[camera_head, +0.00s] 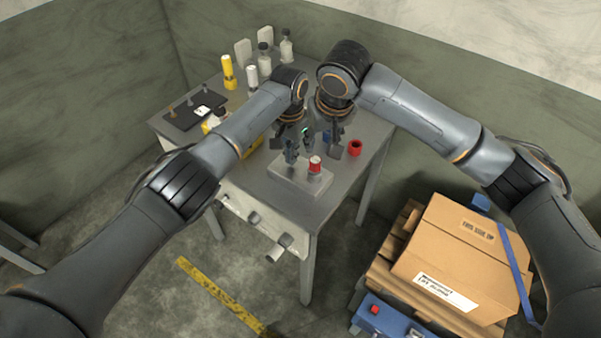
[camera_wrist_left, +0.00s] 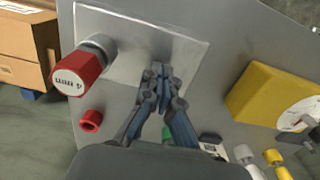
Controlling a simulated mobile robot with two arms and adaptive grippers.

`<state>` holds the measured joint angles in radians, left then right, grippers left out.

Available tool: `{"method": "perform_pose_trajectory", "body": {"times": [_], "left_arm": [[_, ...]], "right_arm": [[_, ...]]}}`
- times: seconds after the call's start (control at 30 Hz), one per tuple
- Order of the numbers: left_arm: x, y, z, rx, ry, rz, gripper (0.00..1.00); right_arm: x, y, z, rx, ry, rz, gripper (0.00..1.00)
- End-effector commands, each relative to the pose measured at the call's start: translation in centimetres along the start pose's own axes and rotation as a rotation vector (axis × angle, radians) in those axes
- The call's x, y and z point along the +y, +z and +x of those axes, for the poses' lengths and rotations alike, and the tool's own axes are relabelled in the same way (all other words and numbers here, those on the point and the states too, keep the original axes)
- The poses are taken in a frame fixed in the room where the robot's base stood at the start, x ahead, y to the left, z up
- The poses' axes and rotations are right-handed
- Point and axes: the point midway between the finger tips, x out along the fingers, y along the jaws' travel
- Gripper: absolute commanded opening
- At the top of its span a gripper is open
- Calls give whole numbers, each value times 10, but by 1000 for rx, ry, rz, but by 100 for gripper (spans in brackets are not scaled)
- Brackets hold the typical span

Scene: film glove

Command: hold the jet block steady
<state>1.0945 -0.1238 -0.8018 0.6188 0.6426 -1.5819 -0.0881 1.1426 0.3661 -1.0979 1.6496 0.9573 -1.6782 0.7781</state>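The jet block (camera_head: 288,177), a pale grey metal block, lies on the table near its front edge. A red-capped fitting (camera_head: 315,164) stands upright on it; in the left wrist view the red cap (camera_wrist_left: 78,80) is at the left of the block (camera_wrist_left: 120,30). My left gripper (camera_head: 291,156) points down over the block. In the left wrist view its fingertips (camera_wrist_left: 158,74) are close together over the block's face; whether anything thin is between them is hidden. My right gripper (camera_head: 331,146) hangs just behind and right of the red-capped fitting; its finger opening is unclear.
A red ring (camera_head: 356,147) lies on the table to the right. Yellow and white bottles (camera_head: 228,72), a dark tray (camera_head: 195,110) and a yellow object (camera_wrist_left: 275,95) occupy the table's left and back. A cardboard box (camera_head: 450,250) sits on a pallet at the right.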

Motion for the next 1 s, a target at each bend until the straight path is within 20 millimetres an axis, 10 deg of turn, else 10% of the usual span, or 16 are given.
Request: {"method": "perform_pose_trajectory", "body": {"times": [1.0], "left_arm": [[0,0,17,-1,0,0,0]], "right_arm": [[0,0,0,0,0,0,38]]}}
